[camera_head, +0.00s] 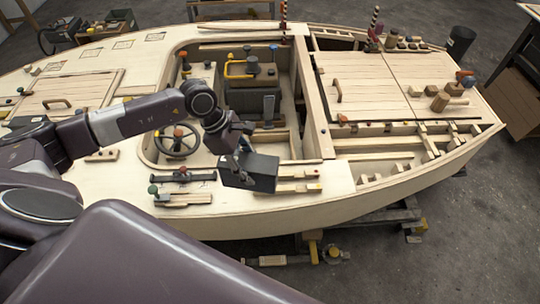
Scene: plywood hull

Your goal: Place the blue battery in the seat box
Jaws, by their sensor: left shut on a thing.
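My left gripper (241,156) reaches in from the left over the boat's near side deck. It is shut on a dark, box-shaped battery (262,173), held tilted at the near edge of the cockpit. The battery looks almost black here; I cannot make out its blue. The gripper hides part of its top. The open cockpit (291,125) lies just beyond, with a dark box-like unit (250,100) inside. I cannot tell for certain which part is the seat box. My right gripper is not in view.
A steering wheel (177,141) stands left of the gripper. Tools and wooden pieces (183,176) lie on the near deck. A yellow-handled item (239,68) is at the cockpit's far side. Planked hatch covers (357,89) and open slatted bays (385,165) are at the right.

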